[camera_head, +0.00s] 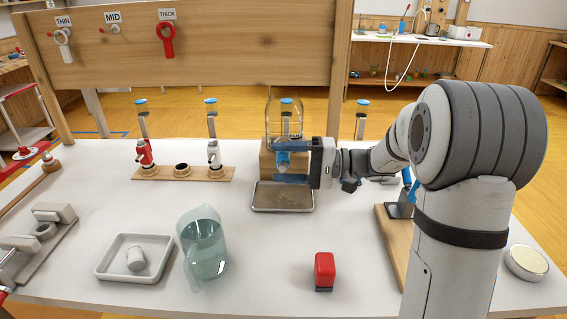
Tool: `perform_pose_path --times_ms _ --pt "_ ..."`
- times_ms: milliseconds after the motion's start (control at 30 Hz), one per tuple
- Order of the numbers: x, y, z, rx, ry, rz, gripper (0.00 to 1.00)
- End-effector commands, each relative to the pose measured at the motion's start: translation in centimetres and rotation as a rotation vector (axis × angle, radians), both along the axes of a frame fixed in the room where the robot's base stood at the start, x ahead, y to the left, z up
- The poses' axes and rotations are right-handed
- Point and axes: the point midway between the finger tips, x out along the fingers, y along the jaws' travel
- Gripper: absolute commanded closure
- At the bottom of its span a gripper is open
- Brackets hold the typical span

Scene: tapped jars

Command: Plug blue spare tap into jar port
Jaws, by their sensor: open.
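The clear glass jar (272,118) stands on a wooden block (266,163) at the back middle of the table. My gripper (279,162) is in front of the block, its open blue fingers reaching left, one above the other. A small blue piece, apparently the blue spare tap (283,160), shows between the fingers at the jar's lower front. I cannot tell whether it is seated in the port, and the fingers partly hide it. A metal drip tray (283,208) lies below the gripper.
A wooden rack (222,174) at left holds a red tap (145,153), a white tap (213,152) and an empty socket (181,167). A water pitcher (203,245), a white tray (108,263) and a red block (324,268) stand nearer. The table between them is clear.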

Motion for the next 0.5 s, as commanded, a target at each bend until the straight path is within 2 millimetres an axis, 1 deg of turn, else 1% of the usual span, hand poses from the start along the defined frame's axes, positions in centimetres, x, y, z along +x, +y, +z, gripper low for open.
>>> perform_pose_path --times_ms 500 --pt "-0.1 -1.6 0.0 0.0 0.0 0.0 0.36"
